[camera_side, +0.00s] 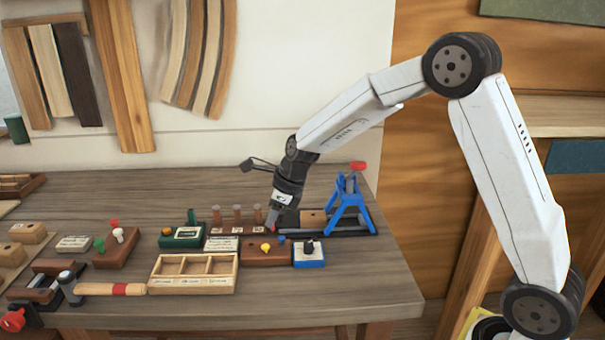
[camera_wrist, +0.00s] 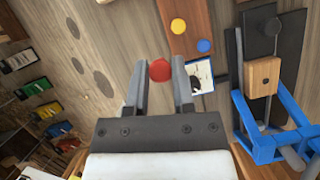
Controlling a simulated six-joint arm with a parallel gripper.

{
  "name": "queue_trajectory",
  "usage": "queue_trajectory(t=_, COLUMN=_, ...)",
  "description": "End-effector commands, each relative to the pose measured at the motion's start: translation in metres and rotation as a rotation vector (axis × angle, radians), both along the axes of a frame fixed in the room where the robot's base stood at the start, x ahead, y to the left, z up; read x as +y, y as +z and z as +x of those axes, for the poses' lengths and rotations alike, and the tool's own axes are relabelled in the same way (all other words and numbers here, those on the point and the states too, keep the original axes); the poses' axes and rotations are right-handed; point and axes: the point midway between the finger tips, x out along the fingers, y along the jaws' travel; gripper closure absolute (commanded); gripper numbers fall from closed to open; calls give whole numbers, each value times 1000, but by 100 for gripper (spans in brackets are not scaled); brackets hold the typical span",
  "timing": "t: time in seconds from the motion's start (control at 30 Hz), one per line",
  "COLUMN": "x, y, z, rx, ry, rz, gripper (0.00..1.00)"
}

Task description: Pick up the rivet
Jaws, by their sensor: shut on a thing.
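A rivet with a round red head (camera_wrist: 160,70) sits between the fingers of my gripper (camera_wrist: 159,88) in the wrist view. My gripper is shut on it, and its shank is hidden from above. In the side view, my gripper (camera_side: 272,226) points down behind a brown wooden block (camera_side: 253,258), with a bit of red at its tips. That block also shows in the wrist view (camera_wrist: 190,12), and it carries a yellow knob (camera_side: 265,247) and a blue knob (camera_side: 281,239). I cannot tell whether the rivet is clear of what lies below it.
A blue press (camera_side: 349,210) with a red knob stands close on the right. A white-and-blue block (camera_side: 309,262) is in front of it. A divided wooden tray (camera_side: 193,288) and a hammer (camera_side: 112,289) lie at the front. Bare bench shows at the front right.

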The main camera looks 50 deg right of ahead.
Motion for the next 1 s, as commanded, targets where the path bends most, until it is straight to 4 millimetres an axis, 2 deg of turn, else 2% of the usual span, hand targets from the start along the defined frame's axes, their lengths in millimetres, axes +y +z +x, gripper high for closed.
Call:
queue_trajectory(t=0.2, x=0, y=13, z=-28, rx=-2, ry=-1, rz=-1, gripper=100)
queue_trajectory(t=0.4, x=0, y=20, z=-44, rx=-1, ry=0, rz=0, gripper=100)
queue_trajectory(t=0.6, x=0, y=22, z=-51, rx=-1, ry=0, rz=-1, gripper=100)
queue_trajectory(t=1.0, x=0, y=23, z=-52, rx=-1, ry=0, rz=0, gripper=100)
